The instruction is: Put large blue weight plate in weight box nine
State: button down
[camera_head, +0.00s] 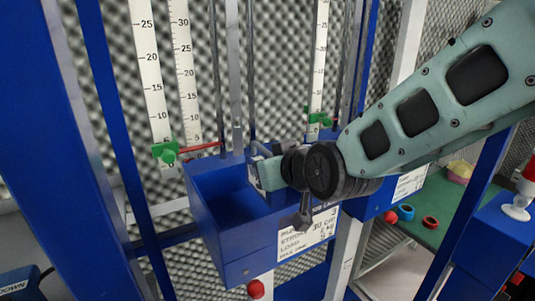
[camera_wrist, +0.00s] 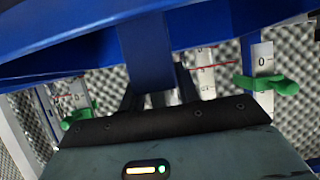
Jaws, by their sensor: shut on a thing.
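A blue open-topped weight box (camera_head: 225,195) with a white label (camera_head: 307,236) hangs in the middle of the head view. I cannot read the number nine on it. My gripper (camera_head: 258,172) is at the box's top opening, partly hidden by my wrist. In the wrist view, my gripper (camera_wrist: 155,88) is shut around the lower end of a blue strip (camera_wrist: 148,50), below a broad blue surface (camera_wrist: 225,25). I cannot tell whether this blue thing is the large weight plate or part of the box. A blue ring-shaped piece (camera_head: 406,212) lies at the right.
Upright rulers (camera_head: 150,70) with green clamps (camera_head: 166,151) and metal rods stand behind the box. Blue posts (camera_head: 62,150) frame the left. A green table (camera_head: 445,205) at the right bears a red ring (camera_head: 431,222). A red knob (camera_head: 256,289) sits below the box.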

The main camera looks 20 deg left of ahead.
jog(key=shift+a+f+p, duration=0.1)
jog(key=shift+f+p, duration=0.7)
jog(key=shift+f, duration=0.95)
jog(key=shift+f, duration=0.1)
jog(key=c, duration=1)
grip_release()
jog(key=shift+f, duration=0.3)
jog(key=shift+r, duration=0.25)
jog(key=shift+s+d+b, duration=0.25)
jog(key=shift+d+b, duration=0.05)
jog(key=shift+d, duration=0.05)
jog(key=b+v, duration=0.4)
jog(key=v, duration=0.7)
jog(key=shift+s+d+r, duration=0.1)
jog(key=shift+s, duration=0.1)
